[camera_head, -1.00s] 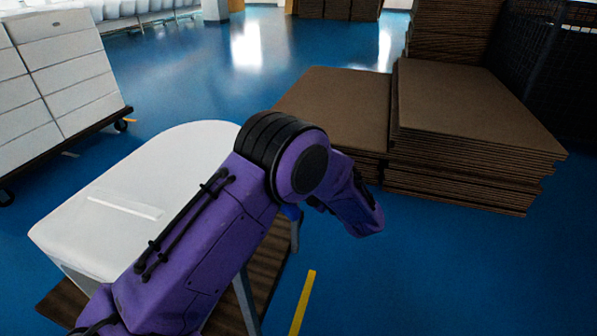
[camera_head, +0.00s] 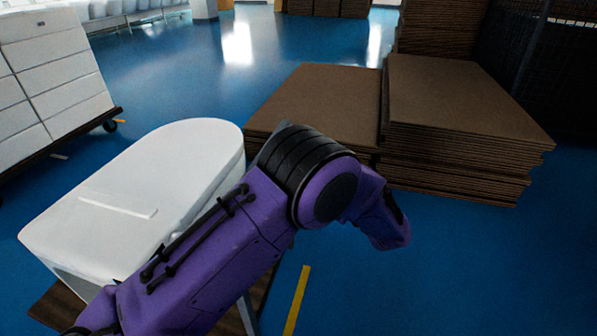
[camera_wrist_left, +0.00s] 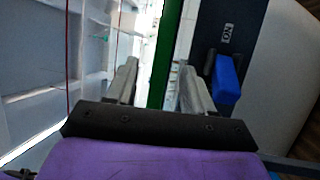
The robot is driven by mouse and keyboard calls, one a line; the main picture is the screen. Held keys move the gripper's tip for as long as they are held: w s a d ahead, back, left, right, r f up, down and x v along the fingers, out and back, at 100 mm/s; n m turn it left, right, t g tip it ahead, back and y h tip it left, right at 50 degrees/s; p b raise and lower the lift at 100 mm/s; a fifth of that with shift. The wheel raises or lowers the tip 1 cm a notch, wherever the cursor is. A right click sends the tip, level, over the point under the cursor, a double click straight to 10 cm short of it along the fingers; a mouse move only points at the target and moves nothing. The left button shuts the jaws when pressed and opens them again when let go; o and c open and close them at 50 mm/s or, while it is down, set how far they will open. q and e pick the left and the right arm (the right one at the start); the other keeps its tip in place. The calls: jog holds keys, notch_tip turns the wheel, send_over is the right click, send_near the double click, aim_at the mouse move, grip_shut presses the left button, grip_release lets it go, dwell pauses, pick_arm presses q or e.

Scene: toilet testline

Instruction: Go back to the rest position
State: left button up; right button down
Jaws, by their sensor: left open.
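My left arm comes in from the lower left of the head view, purple with a black joint. Its gripper is hidden there. In the left wrist view my left gripper (camera_wrist_left: 158,85) is open, its two grey fingers apart with nothing held between them. A green upright strip (camera_wrist_left: 167,50) shows behind the gap. My right gripper is in neither view.
A white toilet (camera_head: 145,185) stands left of my arm on a brown base (camera_head: 55,308). Stacked brown cardboard sheets (camera_head: 455,100) lie at the right. A cart of white boxes (camera_head: 50,75) is at the left. Blue floor (camera_head: 430,270) is clear at the lower right.

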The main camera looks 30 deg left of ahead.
pick_arm(q)
jog(key=shift+v, duration=1.6)
